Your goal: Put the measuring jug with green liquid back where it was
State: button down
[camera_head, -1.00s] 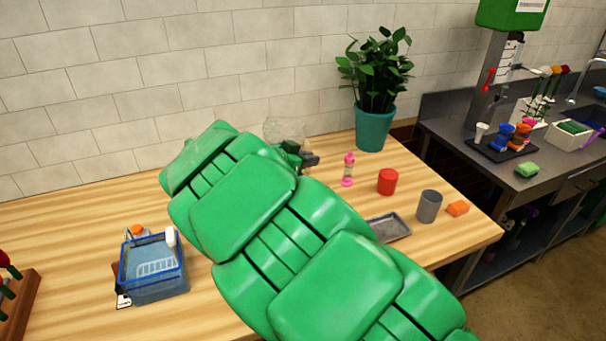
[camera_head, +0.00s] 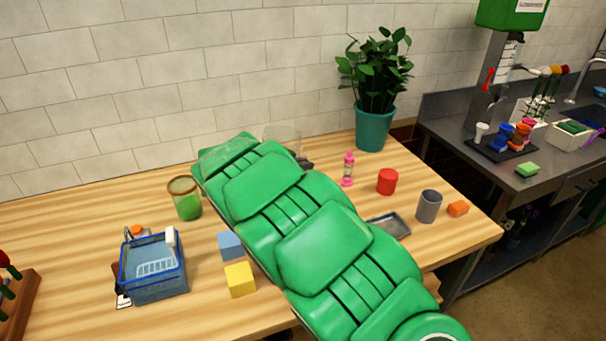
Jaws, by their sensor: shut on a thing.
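My gripper (camera_head: 305,163) is mostly hidden behind my green arm; only a dark part of it shows. It is at a clear, round-topped vessel (camera_head: 283,136) near the wall, left of the plant. The vessel seems to be the measuring jug in its jaws. Its lower part is behind my arm, so I cannot see its liquid or whether it touches the table. A glass jar with green contents and a brownish rim (camera_head: 185,198) stands upright on the table, left of my arm, apart from the gripper.
A blue basket (camera_head: 155,282), blue cube (camera_head: 230,246) and yellow cube (camera_head: 240,280) stand left of my arm. Right of it are a pink bottle (camera_head: 348,169), red cup (camera_head: 387,181), grey cup (camera_head: 428,206), metal tray (camera_head: 402,229) and potted plant (camera_head: 374,127).

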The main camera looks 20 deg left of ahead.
jog(key=shift+f, duration=1.6)
jog(key=shift+w, duration=0.1)
jog(key=c, duration=1.1)
grip_release()
jog(key=shift+f, duration=0.15)
jog(key=shift+a, duration=0.1)
jog(key=v, duration=1.2)
